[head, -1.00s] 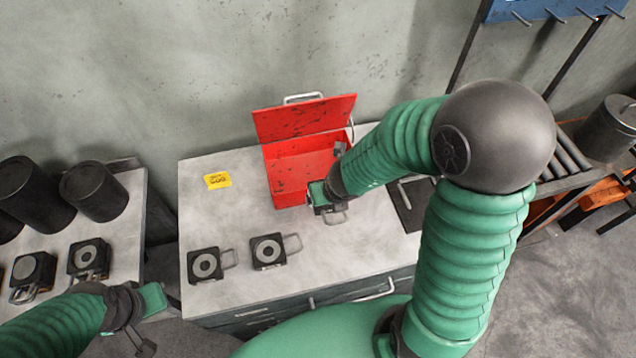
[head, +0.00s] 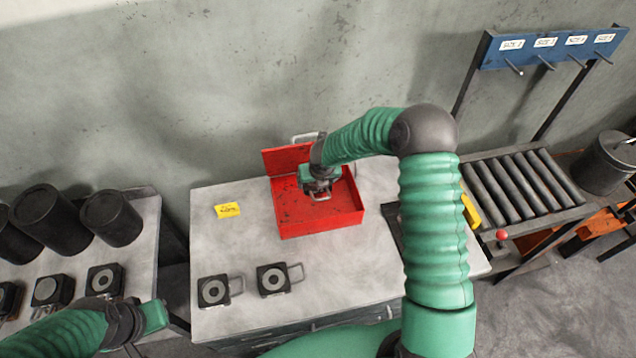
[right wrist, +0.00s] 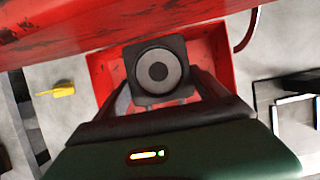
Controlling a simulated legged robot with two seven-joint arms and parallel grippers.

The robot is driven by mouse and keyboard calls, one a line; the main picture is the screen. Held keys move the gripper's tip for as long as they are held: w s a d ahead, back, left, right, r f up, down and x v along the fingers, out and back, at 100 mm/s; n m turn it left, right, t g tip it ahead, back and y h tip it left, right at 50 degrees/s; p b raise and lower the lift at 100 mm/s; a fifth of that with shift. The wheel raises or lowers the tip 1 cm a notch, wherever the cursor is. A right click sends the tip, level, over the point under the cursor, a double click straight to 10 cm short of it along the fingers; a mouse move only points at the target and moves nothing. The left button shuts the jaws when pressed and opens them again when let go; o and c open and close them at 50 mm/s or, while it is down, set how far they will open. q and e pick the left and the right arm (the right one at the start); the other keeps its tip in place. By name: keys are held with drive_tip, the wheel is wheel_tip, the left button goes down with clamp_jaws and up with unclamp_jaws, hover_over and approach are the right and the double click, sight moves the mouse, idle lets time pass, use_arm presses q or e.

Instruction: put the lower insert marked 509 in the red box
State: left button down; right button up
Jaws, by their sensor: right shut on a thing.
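The red box (head: 318,224) stands open on the light table, its lid raised at the back. My right gripper (head: 321,190) is over the box, shut on a dark square insert with a round grey face. The insert shows between the fingers in the right wrist view (right wrist: 158,72), with the red box (right wrist: 215,50) around and below it. I cannot read a number on it. Two similar inserts, one at left (head: 213,290) and one beside it (head: 273,279), lie on the table front. My left gripper (head: 152,317) is at the lower left; its jaw state is unclear.
A yellow tag (head: 227,210) lies left of the box. A second table (head: 140,260) at left holds dark cylinders (head: 111,218) and more inserts (head: 104,280). A roller rack (head: 522,185) stands at right. The table between tag and front inserts is clear.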

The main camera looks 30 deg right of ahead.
hover_over(315, 205)
wheel_tip(315, 205, down, 5)
drive_tip(key=shift+s+r, duration=0.1)
drive_tip(key=shift+r, duration=0.05)
wheel_tip(315, 205, down, 4)
drive_tip(key=shift+f+b, duration=0.15)
drive_tip(key=shift+b, duration=0.5)
drive_tip(key=shift+w+d+f+p, duration=0.1)
drive_tip(key=shift+w+f+p, duration=0.1)
drive_tip(key=shift+f, duration=0.15)
drive_tip(key=shift+w+d+f+p, duration=0.1)
drive_tip(key=shift+f+p, duration=0.1)
drive_tip(key=shift+f, duration=0.1)
drive_tip(key=shift+s, duration=0.1)
drive_tip(key=o, duration=2)
drive_tip(key=shift+s+a, duration=0.15)
